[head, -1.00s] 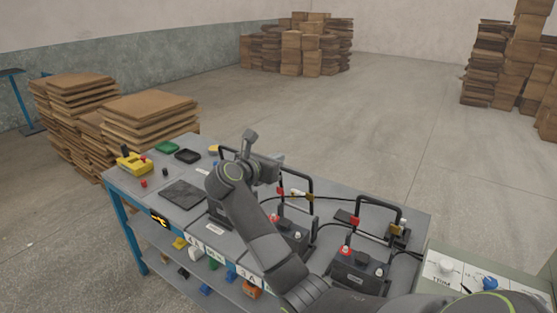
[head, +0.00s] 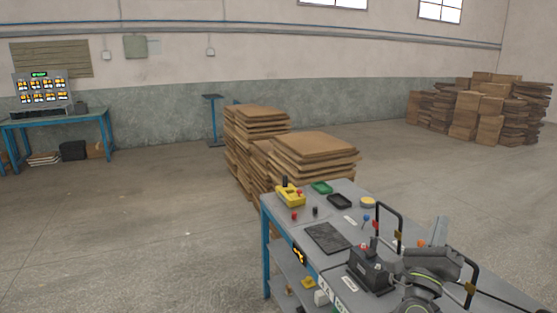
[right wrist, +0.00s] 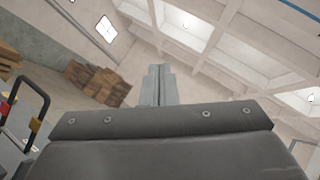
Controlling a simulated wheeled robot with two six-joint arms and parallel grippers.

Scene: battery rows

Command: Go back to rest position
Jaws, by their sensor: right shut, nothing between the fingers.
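My right gripper (head: 440,230) is over the right part of the grey workbench (head: 292,226), with its fingers pointing up. It is shut and empty; in the right wrist view its two fingers (right wrist: 158,85) meet with nothing between them. A dark battery (head: 370,268) with a red terminal cap stands on the bench just left of my right arm. A black frame handle (head: 388,206) rises behind it. My right arm hides the bench beyond. My left gripper is not in view.
A yellow tool (head: 290,196), green tray (head: 321,187), black tray (head: 340,201) and dark mat (head: 327,238) lie on the bench. Stacked cardboard (head: 315,150) stands behind it. A blue table (head: 60,124) with a lit display stands far left. The floor at left is clear.

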